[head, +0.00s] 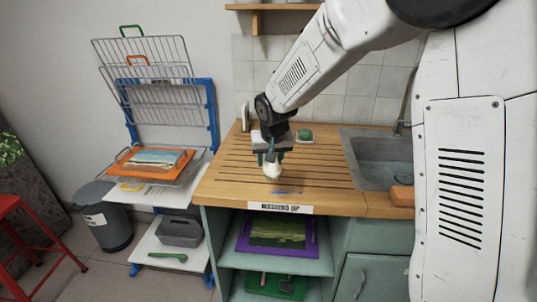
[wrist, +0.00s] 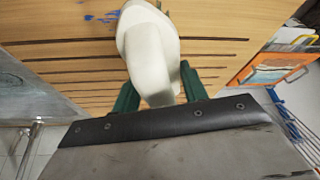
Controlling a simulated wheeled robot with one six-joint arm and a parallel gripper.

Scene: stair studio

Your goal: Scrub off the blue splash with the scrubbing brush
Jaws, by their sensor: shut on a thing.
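My gripper (head: 271,156) is over the front part of the grooved wooden counter, pointing down. Its green fingers are shut on a white, rounded thing, which I take to be the scrubbing brush (head: 272,171). In the wrist view the brush (wrist: 148,45) sits between the two fingers (wrist: 158,88), and its bristles cannot be made out. The blue splash (head: 287,191) is a small smear on the wood near the front edge, just in front and to the right of the brush. It also shows in the wrist view (wrist: 107,17), beside the brush. Whether the brush touches the wood is unclear.
The sink (head: 382,160) is set into the counter at the right, with a brown block (head: 402,196) by its front edge. A green thing in a dish (head: 304,135) stands behind my gripper. A drying rack (head: 150,75) stands left. The counter between gripper and sink is clear.

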